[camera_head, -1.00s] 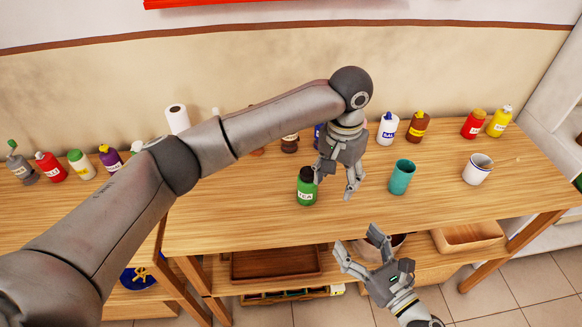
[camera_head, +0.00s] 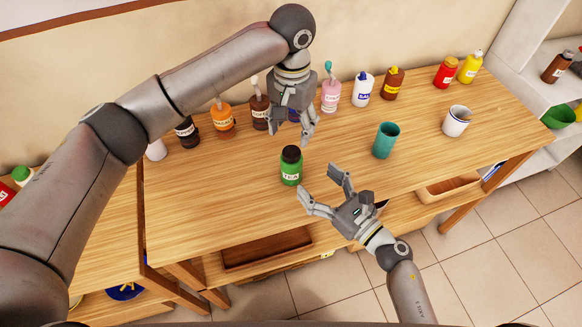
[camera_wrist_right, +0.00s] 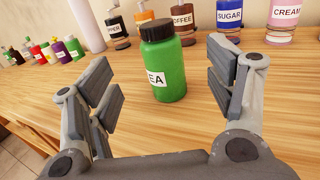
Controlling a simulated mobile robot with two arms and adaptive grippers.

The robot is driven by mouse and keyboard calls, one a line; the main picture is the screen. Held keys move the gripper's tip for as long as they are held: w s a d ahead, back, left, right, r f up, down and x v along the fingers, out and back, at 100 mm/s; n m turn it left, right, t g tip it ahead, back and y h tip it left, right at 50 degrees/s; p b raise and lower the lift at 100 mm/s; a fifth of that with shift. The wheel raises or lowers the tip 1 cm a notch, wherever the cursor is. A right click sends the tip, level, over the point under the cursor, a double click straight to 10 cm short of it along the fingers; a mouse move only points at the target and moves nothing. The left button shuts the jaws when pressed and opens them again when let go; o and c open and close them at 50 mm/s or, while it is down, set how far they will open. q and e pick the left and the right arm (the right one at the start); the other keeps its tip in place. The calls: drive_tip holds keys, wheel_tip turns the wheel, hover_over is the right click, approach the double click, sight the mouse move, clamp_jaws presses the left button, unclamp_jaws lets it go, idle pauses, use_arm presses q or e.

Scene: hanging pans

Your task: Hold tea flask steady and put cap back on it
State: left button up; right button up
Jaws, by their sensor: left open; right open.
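The green tea flask (camera_head: 291,170) stands upright near the front of the wooden table, with a black cap (camera_head: 291,153) on its top. In the right wrist view, the flask (camera_wrist_right: 163,75) shows its white label and black cap (camera_wrist_right: 157,29). My left gripper (camera_head: 291,137) is open and empty, pointing down just behind and above the flask. My right gripper (camera_head: 320,185) is open and empty, just right of and in front of the flask. In the wrist view the flask appears between its spread fingers, beyond their tips.
A teal cup (camera_head: 385,141) and a white mug (camera_head: 456,121) stand to the right on the table (camera_head: 240,222). Several bottles line the back, including sugar (camera_head: 363,90) and cream (camera_head: 331,95). The table is clear left of the flask.

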sight(299, 165)
drive_tip(key=x, duration=1)
drive_tip(key=shift+a, duration=0.1)
clamp_jaws()
use_arm(q)
drive_tip(key=m, duration=0.2)
drive_tip(key=shift+w+m, duration=0.1)
drive_tip(key=shift+m, duration=1.2)
drive_tip(key=shift+f, duration=0.1)
drive_tip(key=shift+f, duration=3.95)
